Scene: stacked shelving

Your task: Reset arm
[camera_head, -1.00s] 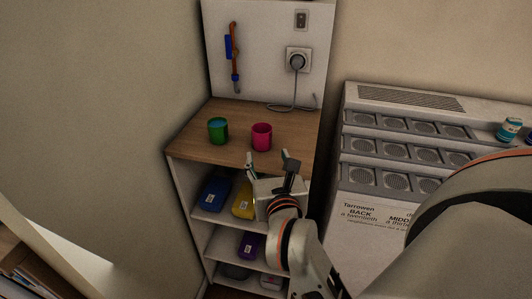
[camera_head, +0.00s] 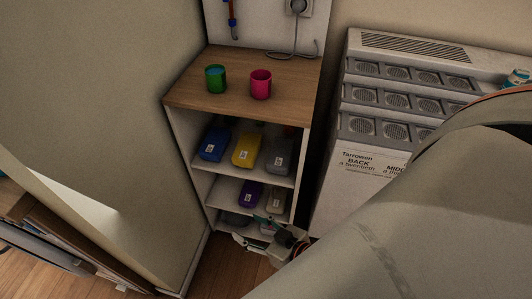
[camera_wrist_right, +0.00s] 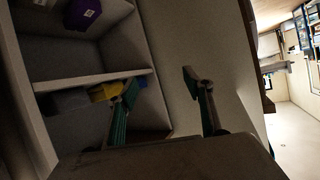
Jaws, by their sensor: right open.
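My right gripper (camera_head: 262,232) is low in front of the shelving unit's lower shelves in the head view, with my large arm link filling the lower right. In the right wrist view its two fingers (camera_wrist_right: 162,88) stand well apart with nothing between them. The finger on the left overlaps the shelf contents in that picture; the other is in front of a plain pale surface. My left gripper is in neither view.
The wooden shelf top (camera_head: 225,101) holds a green cup (camera_head: 215,79) and a pink cup (camera_head: 260,85). Blue (camera_head: 215,143), yellow (camera_head: 246,150) and grey (camera_head: 279,155) containers sit below. A grey-white panelled unit (camera_head: 365,115) stands right; open floor (camera_head: 215,265) lies below.

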